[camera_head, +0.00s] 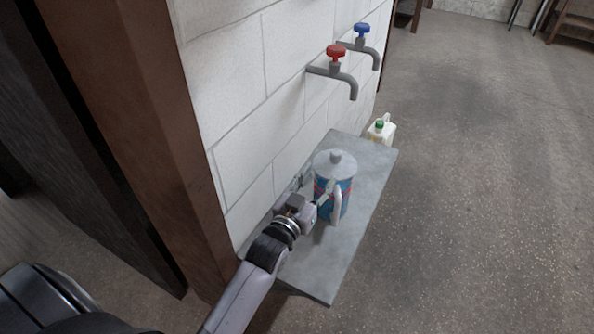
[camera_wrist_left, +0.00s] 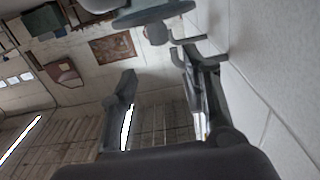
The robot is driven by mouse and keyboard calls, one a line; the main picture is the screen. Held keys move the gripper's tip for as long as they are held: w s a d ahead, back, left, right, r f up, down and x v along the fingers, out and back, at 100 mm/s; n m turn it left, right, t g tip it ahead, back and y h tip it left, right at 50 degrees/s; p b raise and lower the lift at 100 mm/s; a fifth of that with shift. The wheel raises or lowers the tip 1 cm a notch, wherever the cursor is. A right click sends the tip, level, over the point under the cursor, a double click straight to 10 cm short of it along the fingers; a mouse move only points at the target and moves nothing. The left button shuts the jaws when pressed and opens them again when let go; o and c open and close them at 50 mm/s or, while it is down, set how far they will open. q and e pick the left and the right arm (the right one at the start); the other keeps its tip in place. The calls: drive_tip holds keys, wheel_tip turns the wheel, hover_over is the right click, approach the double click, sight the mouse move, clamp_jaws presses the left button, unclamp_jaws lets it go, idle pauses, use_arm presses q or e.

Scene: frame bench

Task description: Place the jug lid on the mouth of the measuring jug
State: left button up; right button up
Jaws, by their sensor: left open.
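The measuring jug (camera_head: 346,196) stands upright on a grey shelf, with a blue and red body and a pale handle facing the front. The grey jug lid (camera_head: 334,164), with a round knob on top, sits over the jug's mouth; I cannot tell how closely it fits. The lid (camera_wrist_left: 150,14) also shows at the top of the left wrist view, upside down there, beyond the fingertips. My left gripper (camera_head: 314,190) is open and empty, just left of the jug and below the lid. Whether a finger touches the jug is unclear. My right gripper is out of view.
The shelf (camera_head: 322,277) is narrow and runs along a white block wall (camera_head: 232,78). A red-handled tap (camera_head: 336,53) and a blue-handled tap (camera_head: 361,31) stick out above. A white container with a green cap (camera_head: 381,130) stands behind the shelf. Open floor lies right.

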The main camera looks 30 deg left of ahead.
use_arm(q)
drive_tip(key=s+f+g, duration=0.8)
drive_tip(key=s+f, duration=0.2)
drive_tip(key=s, duration=0.3)
drive_tip(key=s+f+m+g, duration=0.1)
drive_tip(key=s+f+g, duration=0.2)
drive_tip(key=s, duration=1.4)
drive_tip(key=g, duration=0.3)
drive_tip(key=shift+f+m, duration=0.15)
drive_tip(key=shift+m, duration=0.15)
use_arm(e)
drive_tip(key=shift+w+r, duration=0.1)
